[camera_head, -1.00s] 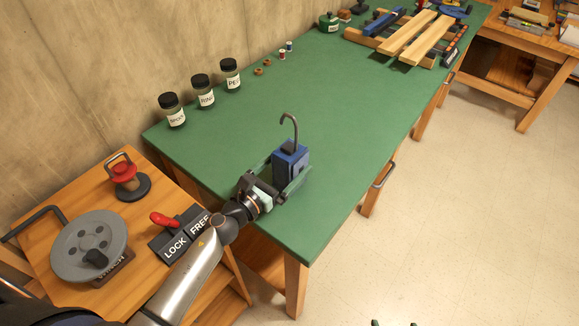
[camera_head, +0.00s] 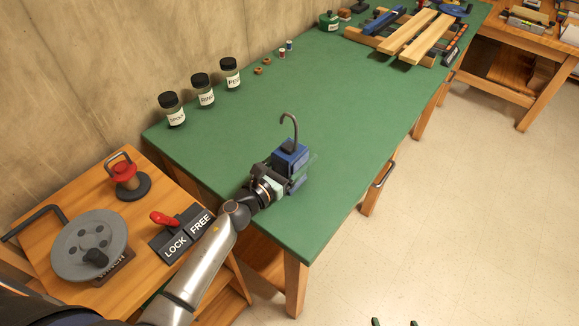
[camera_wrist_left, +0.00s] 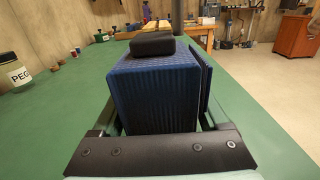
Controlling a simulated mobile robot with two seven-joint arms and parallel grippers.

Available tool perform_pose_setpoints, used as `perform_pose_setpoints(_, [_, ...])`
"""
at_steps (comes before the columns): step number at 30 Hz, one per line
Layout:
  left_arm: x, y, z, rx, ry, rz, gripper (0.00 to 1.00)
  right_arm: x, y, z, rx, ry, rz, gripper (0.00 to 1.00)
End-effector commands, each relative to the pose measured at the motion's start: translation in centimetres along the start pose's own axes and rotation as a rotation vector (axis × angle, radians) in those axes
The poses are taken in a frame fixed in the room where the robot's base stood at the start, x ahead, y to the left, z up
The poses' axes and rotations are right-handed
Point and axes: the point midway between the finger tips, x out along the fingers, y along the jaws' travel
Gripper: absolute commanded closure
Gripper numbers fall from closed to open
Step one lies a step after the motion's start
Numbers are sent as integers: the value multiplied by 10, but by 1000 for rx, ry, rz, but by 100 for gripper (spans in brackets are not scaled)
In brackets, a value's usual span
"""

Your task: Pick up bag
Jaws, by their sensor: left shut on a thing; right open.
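The bag is a small blue box-shaped thing (camera_head: 291,156) with a dark top and a grey hook standing up from it. It is upright on the green table in the head view. My left gripper (camera_head: 284,170) is shut on its sides, coming from the lower left. In the left wrist view the blue bag (camera_wrist_left: 155,92) fills the space between the fingers, with a black block on top; the fingertips are hidden behind it. My right gripper (camera_head: 394,322) shows only as small green tips at the bottom edge, apart and empty.
Three labelled jars (camera_head: 203,90) stand along the wall side of the green table (camera_head: 345,130). Wooden planks (camera_head: 420,40) lie at the far end. A wooden bench at the left holds a winch (camera_head: 90,245) and a red-handled LOCK/FREE switch (camera_head: 181,230). The table around the bag is clear.

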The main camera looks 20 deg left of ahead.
Motion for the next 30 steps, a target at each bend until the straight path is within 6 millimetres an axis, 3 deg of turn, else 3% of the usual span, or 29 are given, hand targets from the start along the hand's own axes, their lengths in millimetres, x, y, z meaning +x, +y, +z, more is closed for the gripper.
perform_pose_setpoints(1, [0, 0, 0, 1, 0, 0, 56, 0, 0, 0, 0, 0, 0, 0])
perform_pose_setpoints(10, [0, 0, 0, 1, 0, 0, 90, 0, 0, 0, 0, 0, 0, 0])
perform_pose_setpoints(22, [0, 0, 10, 3, -2, -1, 91, -4, 0, -5, 0, 1, 0, 0])
perform_pose_setpoints(27, [0, 1, 38, 7, -3, -2, 91, -17, -1, -19, 0, 0, 0, 0])
perform_pose_setpoints(30, [-14, -9, 59, 4, 0, -3, 91, -30, -2, -34, 0, 0, 0, 0])
